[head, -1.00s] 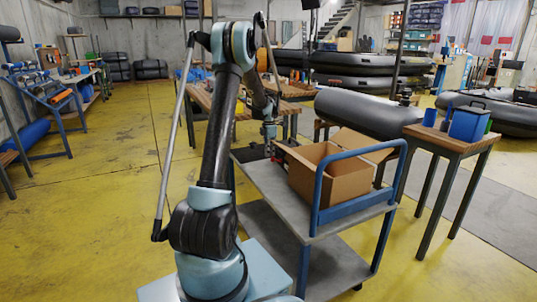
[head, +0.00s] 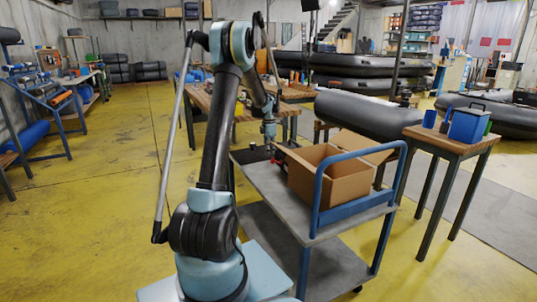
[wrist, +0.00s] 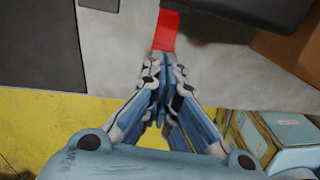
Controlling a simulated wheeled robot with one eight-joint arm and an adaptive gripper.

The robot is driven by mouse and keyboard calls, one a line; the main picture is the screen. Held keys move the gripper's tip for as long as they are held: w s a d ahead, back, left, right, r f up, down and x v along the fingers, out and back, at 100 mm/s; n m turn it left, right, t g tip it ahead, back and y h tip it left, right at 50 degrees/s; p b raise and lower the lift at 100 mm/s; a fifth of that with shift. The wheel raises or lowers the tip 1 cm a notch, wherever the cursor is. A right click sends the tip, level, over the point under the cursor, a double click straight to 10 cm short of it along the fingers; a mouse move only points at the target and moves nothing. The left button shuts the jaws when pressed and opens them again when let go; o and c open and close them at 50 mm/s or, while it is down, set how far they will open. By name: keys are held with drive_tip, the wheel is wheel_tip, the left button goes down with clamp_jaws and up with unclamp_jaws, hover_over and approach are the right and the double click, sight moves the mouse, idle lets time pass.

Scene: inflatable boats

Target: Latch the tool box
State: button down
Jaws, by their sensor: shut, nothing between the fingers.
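A dark tool box (wrist: 255,8) shows only in part at the top of the wrist view. A red tab (wrist: 166,31), which looks like its latch, sticks out beside it over the grey cart top. My gripper (wrist: 165,66) is shut and empty, with its fingertips just below the red tab in the picture. I cannot tell whether they touch it. In the head view my gripper (head: 269,140) is small, over the far left part of the cart. A small dark and red shape (head: 279,154) beside it is partly hidden by the cardboard box.
An open cardboard box (head: 335,180) stands on the grey cart (head: 262,190), close to the tool box. The cart has a blue handle (head: 352,215). A wooden table (head: 450,143) with a blue container (head: 468,124) stands to the right. The yellow floor at left is open.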

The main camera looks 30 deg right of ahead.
drive_tip(key=w+a+r, duration=0.1)
drive_tip(key=a+r, duration=0.5)
drive_tip(key=r, duration=0.1)
drive_tip(key=shift+w+a+r, duration=0.15)
drive_tip(key=shift+w+r, duration=0.1)
drive_tip(key=shift+w, duration=0.15)
idle(0.3)
wheel_tip(320, 180, down, 8)
drive_tip(key=a+g+h, duration=0.2)
drive_tip(key=h, duration=0.5)
drive_tip(key=shift+w+a+h, duration=0.3)
drive_tip(key=shift+h, duration=0.1)
drive_tip(key=x, duration=1)
drive_tip(key=shift+s+d+r, duration=0.1)
drive_tip(key=shift+r+y, duration=0.1)
drive_tip(key=shift+y, duration=0.2)
